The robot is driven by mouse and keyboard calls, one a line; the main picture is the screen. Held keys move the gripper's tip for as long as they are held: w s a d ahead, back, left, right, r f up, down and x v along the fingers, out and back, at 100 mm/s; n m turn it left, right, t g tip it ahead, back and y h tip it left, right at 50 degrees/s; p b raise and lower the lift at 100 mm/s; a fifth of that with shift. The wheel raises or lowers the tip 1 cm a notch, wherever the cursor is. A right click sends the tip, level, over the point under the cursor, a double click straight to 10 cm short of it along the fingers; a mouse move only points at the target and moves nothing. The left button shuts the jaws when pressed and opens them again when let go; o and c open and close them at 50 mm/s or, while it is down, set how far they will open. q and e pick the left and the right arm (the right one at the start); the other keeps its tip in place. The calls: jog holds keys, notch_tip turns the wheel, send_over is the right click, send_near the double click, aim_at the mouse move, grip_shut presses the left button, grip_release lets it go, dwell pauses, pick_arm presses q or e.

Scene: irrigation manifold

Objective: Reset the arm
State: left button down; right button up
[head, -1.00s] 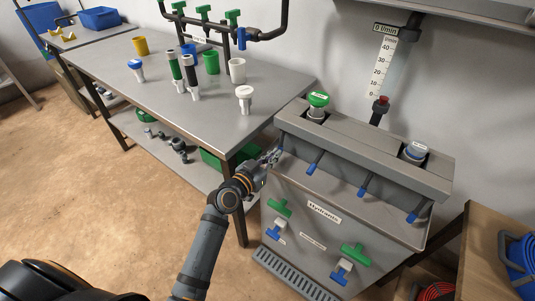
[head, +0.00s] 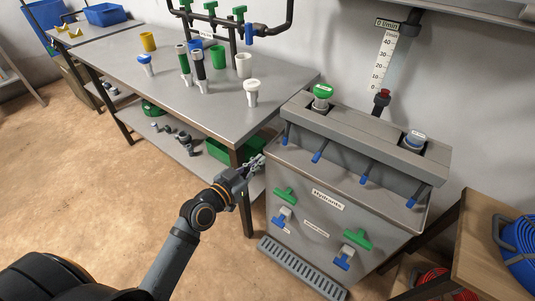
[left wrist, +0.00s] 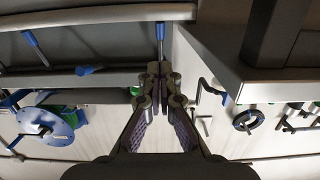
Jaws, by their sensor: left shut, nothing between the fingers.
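My left gripper (head: 253,164) is shut and empty. In the head view it is in the air left of the grey hydrants cabinet (head: 305,185), in front of the metal table's right end. In the left wrist view its fingers (left wrist: 160,88) meet in the middle with nothing between them. A blue-tipped lever (left wrist: 160,35) shows beyond the fingertips there. The cabinet's front carries green and blue valve handles (head: 357,239). My right gripper is not in view.
The metal table (head: 150,90) holds cups and several valve-like parts, with a green bin (head: 235,148) on its shelf below. A wooden shelf (head: 490,240) with blue hose (head: 522,245) stands at the right. The floor at left is clear.

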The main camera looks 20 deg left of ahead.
pick_arm(q)
jog(key=s+a+f+n+g+y, duration=0.1)
jog(key=s+a+f+g+y, duration=0.3)
jog(key=f, duration=0.9)
jog(key=s+a+f+n+g+h, duration=0.15)
jog(key=s+f, duration=0.35)
jog(key=f, duration=0.7)
jog(key=s+a+f+n+g+y, duration=0.1)
jog(key=s+a+f+g+y, duration=0.3)
jog(key=f, duration=0.9)
jog(key=s+a+f+g, duration=0.1)
jog(key=s+f+g, duration=0.1)
jog(key=s+f, duration=0.65)
jog(key=s+f+g, duration=0.3)
jog(key=s+f, duration=0.2)
jog(key=s, duration=0.7)
jog(key=s+r+p, duration=0.7)
jog(key=r+p, duration=0.6)
jog(key=p, duration=0.5)
jog(key=shift+s+a+r, duration=0.15)
jog(key=shift+s+r, duration=0.05)
jog(key=shift+r, duration=0.15)
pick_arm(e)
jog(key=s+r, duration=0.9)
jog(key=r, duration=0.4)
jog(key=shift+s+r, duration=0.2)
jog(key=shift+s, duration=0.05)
